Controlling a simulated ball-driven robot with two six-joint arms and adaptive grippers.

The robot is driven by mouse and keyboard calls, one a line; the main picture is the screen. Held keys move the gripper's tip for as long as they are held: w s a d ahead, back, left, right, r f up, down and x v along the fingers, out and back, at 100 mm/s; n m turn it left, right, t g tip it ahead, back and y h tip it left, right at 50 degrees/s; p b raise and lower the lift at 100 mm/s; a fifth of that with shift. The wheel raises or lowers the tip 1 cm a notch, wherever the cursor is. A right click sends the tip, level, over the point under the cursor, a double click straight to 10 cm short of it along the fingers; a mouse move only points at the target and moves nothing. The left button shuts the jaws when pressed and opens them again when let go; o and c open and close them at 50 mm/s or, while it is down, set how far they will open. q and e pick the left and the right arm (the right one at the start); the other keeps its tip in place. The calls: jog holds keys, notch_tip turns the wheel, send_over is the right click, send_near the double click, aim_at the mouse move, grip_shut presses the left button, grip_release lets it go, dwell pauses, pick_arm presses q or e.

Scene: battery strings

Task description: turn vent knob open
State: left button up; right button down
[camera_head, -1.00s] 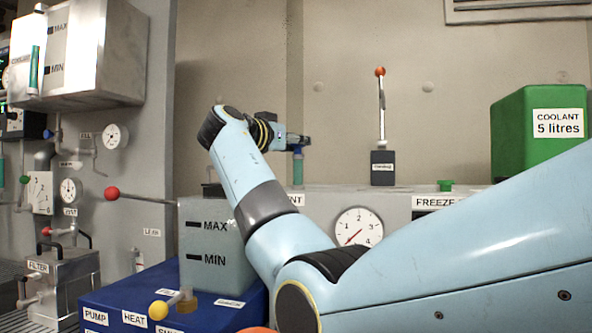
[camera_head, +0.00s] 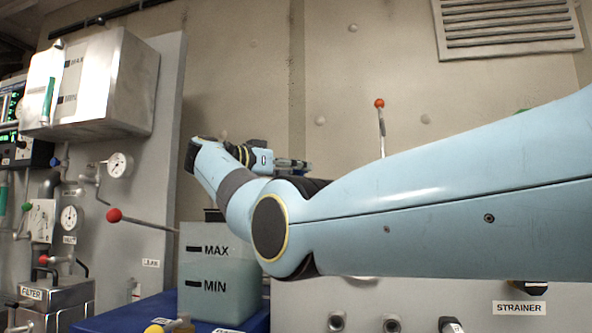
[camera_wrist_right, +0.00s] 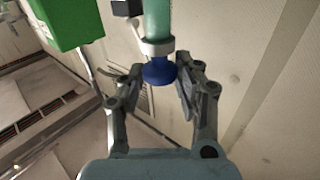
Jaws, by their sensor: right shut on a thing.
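In the right wrist view a blue knob (camera_wrist_right: 159,71) sits at the end of a green tube (camera_wrist_right: 157,18) with a pale collar between them. My right gripper (camera_wrist_right: 158,76) has its fingers on both sides of this knob and is shut on it. In the head view my right gripper (camera_head: 292,164) shows small, at the end of my bent blue arm. The knob is too small and too covered there to make out, and no vent label can be read. My left gripper is in neither view.
A tank marked MAX and MIN (camera_head: 217,270) stands below my right wrist. A red-ball lever (camera_head: 114,215) sticks out at left, and an orange-ball lever (camera_head: 379,103) rises behind my arm. A green box (camera_wrist_right: 70,22) shows in the wrist view.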

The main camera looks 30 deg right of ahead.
jog(key=shift+f, duration=0.2)
jog(key=c, duration=0.9)
grip_release()
jog(key=shift+c, duration=0.2)
jog(key=a, duration=1.2)
jog(key=shift+s, duration=0.25)
